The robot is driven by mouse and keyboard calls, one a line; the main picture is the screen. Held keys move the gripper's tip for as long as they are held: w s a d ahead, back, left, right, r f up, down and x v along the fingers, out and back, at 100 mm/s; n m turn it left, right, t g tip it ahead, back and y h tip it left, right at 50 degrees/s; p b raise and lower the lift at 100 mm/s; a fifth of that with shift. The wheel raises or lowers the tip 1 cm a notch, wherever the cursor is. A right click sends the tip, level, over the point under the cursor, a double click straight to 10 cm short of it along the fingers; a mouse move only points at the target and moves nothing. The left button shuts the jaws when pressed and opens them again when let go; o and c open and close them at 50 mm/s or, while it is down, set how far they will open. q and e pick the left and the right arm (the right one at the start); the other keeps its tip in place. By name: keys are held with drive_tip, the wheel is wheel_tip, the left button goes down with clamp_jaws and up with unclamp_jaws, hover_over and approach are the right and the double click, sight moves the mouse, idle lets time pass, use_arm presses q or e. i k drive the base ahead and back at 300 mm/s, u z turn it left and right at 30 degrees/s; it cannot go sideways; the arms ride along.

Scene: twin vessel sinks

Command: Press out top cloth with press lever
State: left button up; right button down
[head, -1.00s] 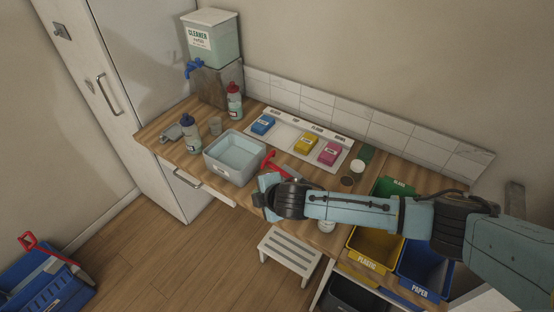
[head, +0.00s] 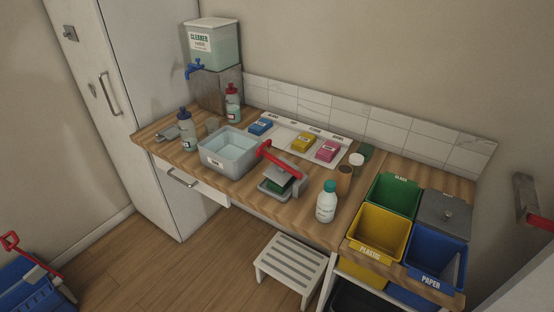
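The press (head: 268,190) stands near the front edge of the wooden counter, just right of the grey basin. Its red lever (head: 279,160) slants up to the left, above the press plate (head: 281,176). A dark green cloth (head: 279,187) shows partly under the plate; the plate hides the rest, and I cannot tell whether it is one cloth or several. Blue (head: 260,127), yellow (head: 301,142) and pink (head: 326,150) blocks, perhaps folded cloths, lie in the white tray at the back. Neither of my grippers is in view.
The grey basin (head: 211,157) holds water. A white bottle (head: 326,203) stands right of the press, with a brown cylinder (head: 344,181) behind it. Green, yellow and blue bins (head: 431,257) are at the right. A white step stool (head: 290,266) stands on the floor below.

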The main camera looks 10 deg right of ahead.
sight(282, 171)
drive_tip(key=z, duration=0.05)
drive_tip(key=k, duration=0.8)
drive_tip(key=u, duration=0.85)
drive_tip(key=i, duration=0.75)
drive_tip(key=z, duration=0.5)
drive_tip(key=i, duration=0.65)
drive_tip(key=z, duration=0.65)
